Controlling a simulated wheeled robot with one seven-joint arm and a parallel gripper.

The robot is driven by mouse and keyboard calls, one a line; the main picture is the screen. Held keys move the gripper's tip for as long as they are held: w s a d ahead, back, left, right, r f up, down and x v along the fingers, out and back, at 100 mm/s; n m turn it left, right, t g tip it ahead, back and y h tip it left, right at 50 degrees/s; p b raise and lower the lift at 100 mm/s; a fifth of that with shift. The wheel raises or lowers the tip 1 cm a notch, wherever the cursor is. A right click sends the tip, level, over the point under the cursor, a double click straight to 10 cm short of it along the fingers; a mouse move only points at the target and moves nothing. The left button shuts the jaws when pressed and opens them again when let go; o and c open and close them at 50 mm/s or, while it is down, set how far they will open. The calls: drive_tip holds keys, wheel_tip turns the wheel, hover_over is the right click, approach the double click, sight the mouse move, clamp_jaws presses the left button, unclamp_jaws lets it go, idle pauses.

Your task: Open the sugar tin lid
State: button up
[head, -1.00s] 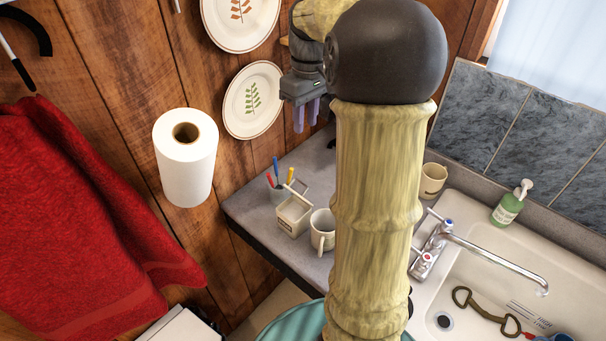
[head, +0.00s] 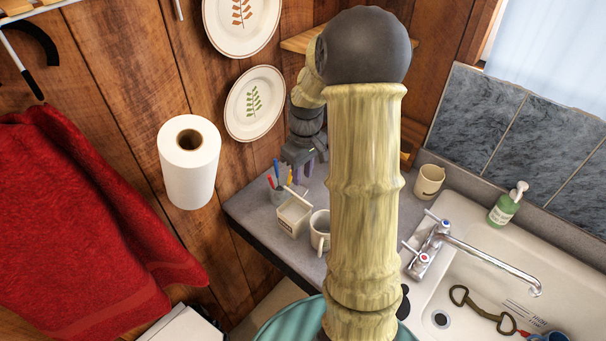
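A small cream square tin (head: 293,216) with a dark label on its front stands on the grey counter, and I take it to be the sugar tin. A thin pale edge slants up at its back; I cannot tell whether this is a raised lid. My gripper (head: 302,173) points down just behind and above the tin, with purple fingers. It appears apart from the tin and I see nothing held in it. The fingers are small and overlap in this view, so their gap is unclear. My arm's thick link hides part of the counter to the right.
A cup of pens (head: 275,186) stands at the tin's left and a white mug (head: 320,230) at its right. Another mug (head: 429,181), a tap (head: 440,240), a green soap bottle (head: 505,207) and the sink lie further right. Plates (head: 255,104) hang on the wooden wall.

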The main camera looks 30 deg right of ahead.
drive_tip(key=shift+f, duration=1.05)
clamp_jaws()
drive_tip(key=shift+w+a+r, duration=0.1)
